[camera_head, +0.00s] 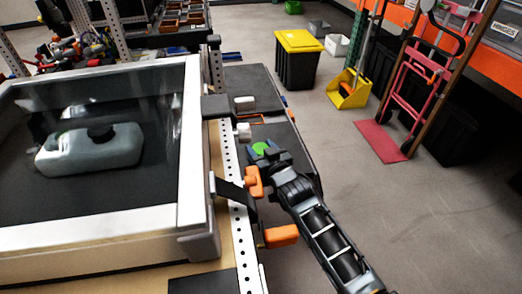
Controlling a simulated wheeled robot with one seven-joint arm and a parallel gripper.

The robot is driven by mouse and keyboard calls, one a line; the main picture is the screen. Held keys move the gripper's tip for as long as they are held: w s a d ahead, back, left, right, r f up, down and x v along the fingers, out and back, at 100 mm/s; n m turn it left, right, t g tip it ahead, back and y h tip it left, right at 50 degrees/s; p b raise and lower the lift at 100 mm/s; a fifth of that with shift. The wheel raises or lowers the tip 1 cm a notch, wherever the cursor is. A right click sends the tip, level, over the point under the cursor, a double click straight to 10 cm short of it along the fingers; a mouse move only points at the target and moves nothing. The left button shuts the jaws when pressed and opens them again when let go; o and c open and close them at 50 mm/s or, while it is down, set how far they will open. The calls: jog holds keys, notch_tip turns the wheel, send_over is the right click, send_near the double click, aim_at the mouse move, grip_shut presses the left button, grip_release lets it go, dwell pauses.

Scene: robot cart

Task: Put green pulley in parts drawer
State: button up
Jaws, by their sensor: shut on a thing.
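The green pulley (262,148) shows as a bright green disc with a blue part beside it, at the tip of my gripper (268,157). My gripper is dark and comes in from the lower right. It is shut on the green pulley, and its fingers hide part of it. The pulley is over a dark surface (283,137) right of the perforated metal rail. I cannot tell its height above that surface. I cannot make out for certain which part is the parts drawer.
A framed clear-topped case (190,190) with a grey jug (90,150) fills the left. White blocks (244,103) lie beyond the gripper. Orange clamp handles (281,236) stand close to my arm. A yellow-lidded bin (298,60) and red hand truck (400,95) stand on open floor.

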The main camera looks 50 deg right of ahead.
jog(key=o, duration=0.7)
jog(key=shift+f, duration=0.15)
jog(key=shift+c, duration=0.2)
jog(key=o, duration=0.4)
jog(key=shift+o, duration=0.2)
jog(key=shift+r, duration=0.25)
jog(key=p+v, duration=0.1)
jog(key=v, duration=1.1)
